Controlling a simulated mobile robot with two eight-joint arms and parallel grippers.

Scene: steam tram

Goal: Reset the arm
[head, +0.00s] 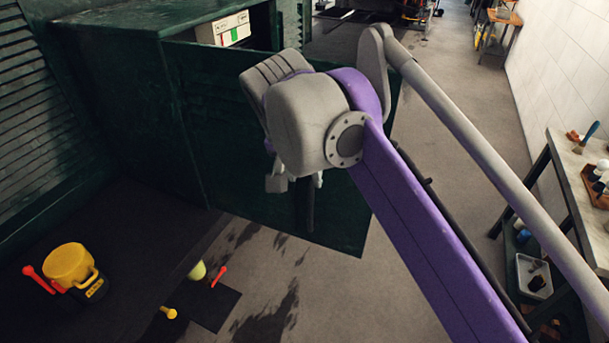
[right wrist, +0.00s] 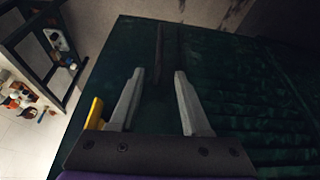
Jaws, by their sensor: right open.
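My right arm (head: 415,215), purple and grey, reaches up from the lower right in the head view. Its right gripper (head: 295,183) is partly hidden behind the grey wrist, in front of a dark green door panel (head: 225,135). In the right wrist view the two grey fingers of the gripper (right wrist: 160,73) stand wide apart. Nothing is held between them. A dark upright bar (right wrist: 158,52) on the green panel shows between and beyond the fingertips. Whether the fingers touch the panel cannot be told. My left gripper is not in view.
The panel stands out from a green cabinet holding a white box (head: 228,27). A yellow lantern-like object (head: 70,264) and a red-handled item (head: 38,279) rest on a dark surface at lower left. A workbench (head: 569,175) stands at right. Floor (head: 455,105) is open beyond the arm.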

